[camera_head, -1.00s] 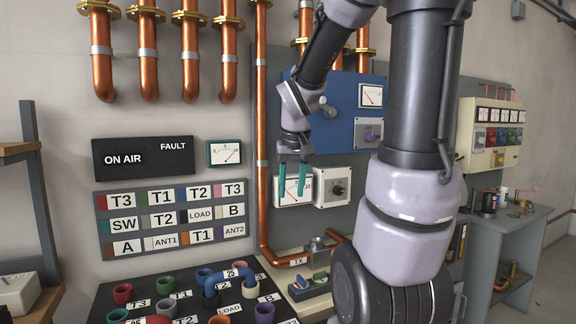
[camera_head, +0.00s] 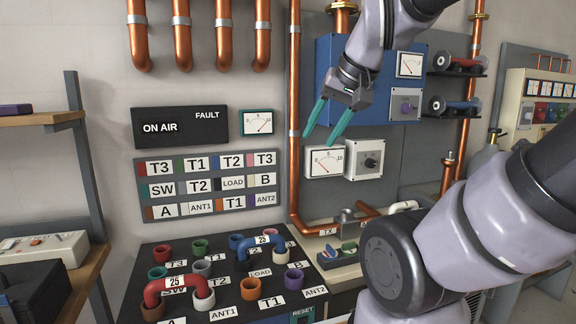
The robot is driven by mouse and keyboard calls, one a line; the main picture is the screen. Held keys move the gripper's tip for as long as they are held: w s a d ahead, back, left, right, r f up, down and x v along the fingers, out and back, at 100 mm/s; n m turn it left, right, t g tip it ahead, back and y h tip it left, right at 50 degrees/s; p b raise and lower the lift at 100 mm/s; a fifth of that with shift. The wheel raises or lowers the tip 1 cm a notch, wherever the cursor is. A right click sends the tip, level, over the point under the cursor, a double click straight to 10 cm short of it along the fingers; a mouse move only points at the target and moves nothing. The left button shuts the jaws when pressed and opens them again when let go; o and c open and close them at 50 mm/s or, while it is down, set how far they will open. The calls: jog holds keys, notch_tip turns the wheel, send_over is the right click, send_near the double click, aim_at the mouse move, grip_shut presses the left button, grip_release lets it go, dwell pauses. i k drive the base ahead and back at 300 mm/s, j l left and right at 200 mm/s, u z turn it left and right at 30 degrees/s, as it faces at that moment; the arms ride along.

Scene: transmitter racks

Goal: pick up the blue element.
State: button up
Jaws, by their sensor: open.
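Two blue pieces show, and I cannot tell which is the blue element. A blue U-shaped link (camera_head: 257,243) marked 25 bridges two cups at the back right of the black patch panel (camera_head: 232,283). A blue cylindrical piece (camera_head: 462,105) with dark ends rests on the lower shelf at the right of the blue cabinet. My gripper (camera_head: 321,139) is open and empty, its two teal fingers pointing down and left in front of the white meter box (camera_head: 325,162). It is above the link and left of the shelf piece, apart from both.
A red U-shaped link (camera_head: 178,285) marked 25 sits at the panel's front left. A similar red piece (camera_head: 455,62) lies on the upper shelf. A vertical copper pipe (camera_head: 294,120) runs beside my gripper. A wooden shelf unit (camera_head: 92,262) stands at left.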

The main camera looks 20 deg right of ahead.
aim_at(329, 254)
jog(key=z, duration=1.1)
jog(key=k+j+z, duration=0.2)
jog(key=j, duration=0.15)
jog(key=k+j+z, duration=0.35)
jog(key=j, duration=0.25)
jog(key=i, duration=0.05)
